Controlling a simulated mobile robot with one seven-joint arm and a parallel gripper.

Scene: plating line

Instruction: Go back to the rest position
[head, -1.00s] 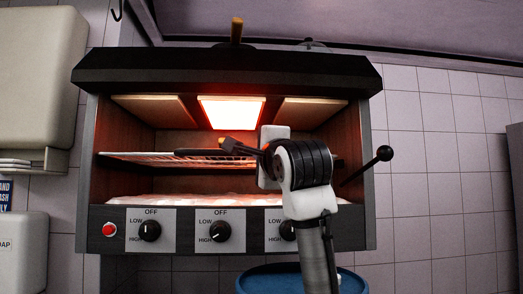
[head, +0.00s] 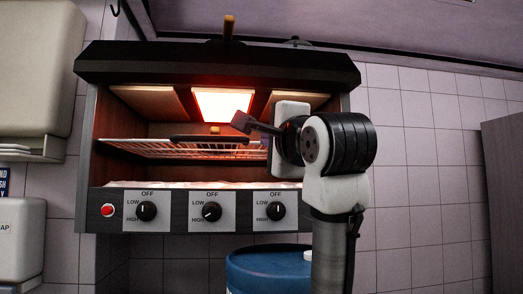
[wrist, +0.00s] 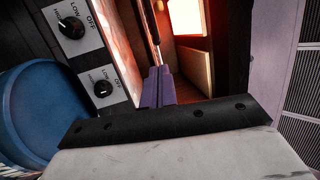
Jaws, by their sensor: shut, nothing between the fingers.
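My gripper (head: 241,122) is shut and empty. In the head view it is in front of the broiler (head: 140,210), a little above the wire rack (head: 155,149) and to the lower right of the glowing heater panel (head: 222,105). A dark flat pan (head: 205,138) lies on the rack, with a yellowish end (head: 214,129) showing above it. In the wrist view the purple fingers (wrist: 158,72) are together and point at the broiler opening. A dark rod (wrist: 151,22) shows beyond the fingertips; I cannot tell whether they touch it.
Knobs (head: 147,211) and a red button (head: 107,210) line the broiler's front panel. A blue drum (head: 268,268) stands below it, near my arm. A soap dispenser (head: 20,238) hangs at the left.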

